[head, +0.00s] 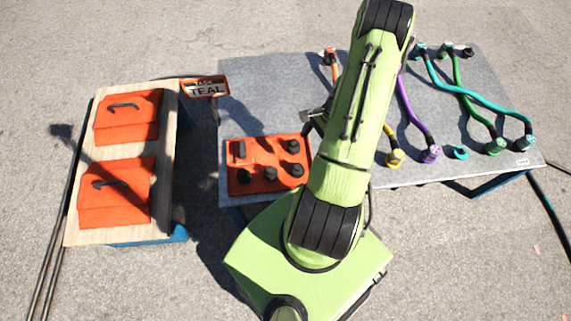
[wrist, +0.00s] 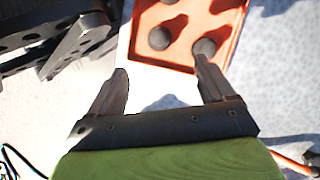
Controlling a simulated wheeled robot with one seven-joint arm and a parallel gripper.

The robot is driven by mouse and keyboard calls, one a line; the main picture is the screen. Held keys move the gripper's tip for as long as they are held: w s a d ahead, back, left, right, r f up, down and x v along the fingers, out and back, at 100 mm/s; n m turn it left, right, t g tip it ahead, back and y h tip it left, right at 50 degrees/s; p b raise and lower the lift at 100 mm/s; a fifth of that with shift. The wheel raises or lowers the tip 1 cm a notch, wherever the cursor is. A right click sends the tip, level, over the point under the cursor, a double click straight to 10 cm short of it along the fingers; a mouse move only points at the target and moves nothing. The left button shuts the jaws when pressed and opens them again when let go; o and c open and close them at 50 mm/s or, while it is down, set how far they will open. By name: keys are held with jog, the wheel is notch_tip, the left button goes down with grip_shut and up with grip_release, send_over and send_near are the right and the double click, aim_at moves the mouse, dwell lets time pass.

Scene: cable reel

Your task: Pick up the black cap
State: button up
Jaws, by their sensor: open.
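Several round black caps sit in an orange tray (head: 233,186) on the grey table, left of my arm in the head view. One black cap (head: 270,174) is in its front row, and another black cap (head: 293,146) is in the back row. In the wrist view the tray (wrist: 139,57) is at the top; one black cap (wrist: 204,47) appears just beyond my right fingertip and another cap (wrist: 159,38) is left of it. My gripper (wrist: 163,70) is open, with nothing between its fingers. In the head view my arm hides most of the gripper.
Purple, teal and green cables with coloured end fittings lie on the grey table (head: 270,75) to the right. A wooden-topped stand (head: 85,235) holds two orange boxes with black handles. A gap separates stand and table.

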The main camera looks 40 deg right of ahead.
aim_at(299, 165)
jog(key=b+x, duration=0.5)
jog(key=x, duration=0.9)
jog(key=shift+s+f, duration=0.15)
jog(key=shift+f, duration=0.3)
jog(key=shift+r, duration=0.1)
jog(key=shift+c, duration=0.3)
jog(key=c, duration=1.2)
